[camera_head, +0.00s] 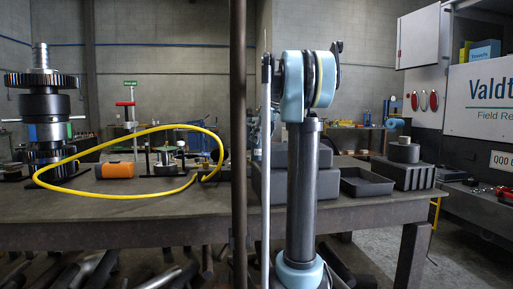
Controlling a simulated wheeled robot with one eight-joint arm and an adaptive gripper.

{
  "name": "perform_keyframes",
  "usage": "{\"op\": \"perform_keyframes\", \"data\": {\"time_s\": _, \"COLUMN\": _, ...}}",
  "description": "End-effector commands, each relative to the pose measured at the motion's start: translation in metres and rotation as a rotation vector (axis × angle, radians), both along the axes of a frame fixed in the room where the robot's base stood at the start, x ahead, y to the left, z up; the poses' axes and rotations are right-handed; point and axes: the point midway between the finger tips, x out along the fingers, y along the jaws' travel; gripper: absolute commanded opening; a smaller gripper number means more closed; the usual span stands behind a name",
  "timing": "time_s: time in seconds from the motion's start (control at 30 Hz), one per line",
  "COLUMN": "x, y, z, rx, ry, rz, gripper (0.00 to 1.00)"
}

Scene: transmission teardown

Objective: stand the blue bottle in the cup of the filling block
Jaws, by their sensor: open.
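I cannot make out a blue bottle for certain. A small light-blue rounded shape (395,123) shows just above a short dark cylinder (405,153) at the right end of the bench. I cannot tell what it is or whether it touches the cylinder. The cylinder sits on a dark ribbed block (403,175); I cannot tell whether this is the filling block with its cup. My arm stands upright in the middle of the view, with a blue joint at its top, and hides part of the bench. I cannot make out my gripper.
The workbench (150,208) bears a gear stack (45,105) at left, a yellow hose loop (95,193), an orange cylinder (115,170) and a shallow dark tray (366,182). A dark upright post (238,120) stands in front. Loose parts lie below the bench.

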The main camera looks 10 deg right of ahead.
Motion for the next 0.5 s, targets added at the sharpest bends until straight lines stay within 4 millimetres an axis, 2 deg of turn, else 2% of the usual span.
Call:
{"op": "perform_keyframes", "data": {"time_s": 0.2, "x": -0.011, "y": -0.011, "z": 0.038, "rx": 0.0, "ry": 0.0, "rz": -0.001, "gripper": 0.72}}
{"op": "perform_keyframes", "data": {"time_s": 0.5, "x": -0.019, "y": -0.018, "z": 0.065, "rx": 0.0, "ry": 0.0, "rz": 0.0, "gripper": 0.72}}
